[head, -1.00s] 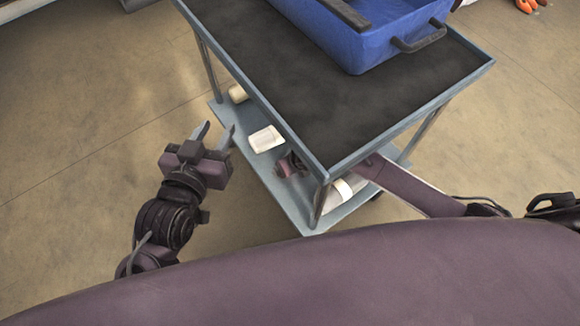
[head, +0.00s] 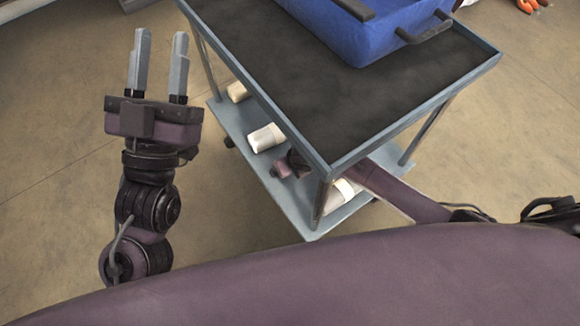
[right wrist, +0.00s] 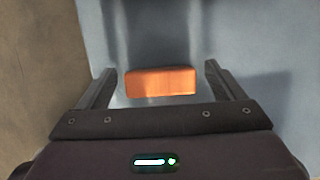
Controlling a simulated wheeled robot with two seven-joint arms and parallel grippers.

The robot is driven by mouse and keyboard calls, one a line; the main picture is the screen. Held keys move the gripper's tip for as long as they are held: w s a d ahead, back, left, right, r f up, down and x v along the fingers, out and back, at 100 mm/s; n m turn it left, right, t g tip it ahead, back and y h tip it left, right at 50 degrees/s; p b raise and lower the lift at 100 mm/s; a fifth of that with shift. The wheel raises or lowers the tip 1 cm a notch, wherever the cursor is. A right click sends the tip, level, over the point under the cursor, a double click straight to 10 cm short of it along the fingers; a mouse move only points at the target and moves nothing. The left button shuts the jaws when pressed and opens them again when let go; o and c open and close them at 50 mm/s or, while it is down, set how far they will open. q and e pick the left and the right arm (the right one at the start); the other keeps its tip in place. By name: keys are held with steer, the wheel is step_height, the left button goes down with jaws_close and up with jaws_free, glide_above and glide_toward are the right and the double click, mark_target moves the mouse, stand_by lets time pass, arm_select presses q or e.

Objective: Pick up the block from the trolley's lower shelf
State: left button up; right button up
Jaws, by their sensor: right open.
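An orange block (right wrist: 160,83) shows in the right wrist view, ahead of my right gripper (right wrist: 160,76) and between the lines of its two fingers. The right fingers are apart, with a gap on each side of the block; I cannot tell how deep it sits between them. In the head view the block is hidden, and my right arm reaches in under the top of the trolley (head: 325,172). The trolley's lower shelf (head: 290,208) shows along its left side. My left gripper (head: 158,45) is open and empty, left of the trolley, fingers pointing up the picture.
A blue crate (head: 385,42) stands on the trolley's dark top. Cream items lie on the lower shelf: one at the far end (head: 237,91), one midway (head: 266,137) and a pale one near the front post (head: 343,192). The floor left of the trolley is clear.

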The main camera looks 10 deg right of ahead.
steer(key=c, duration=1.1)
steer(key=shift+o, duration=0.2)
steer(key=shift+r, duration=0.1)
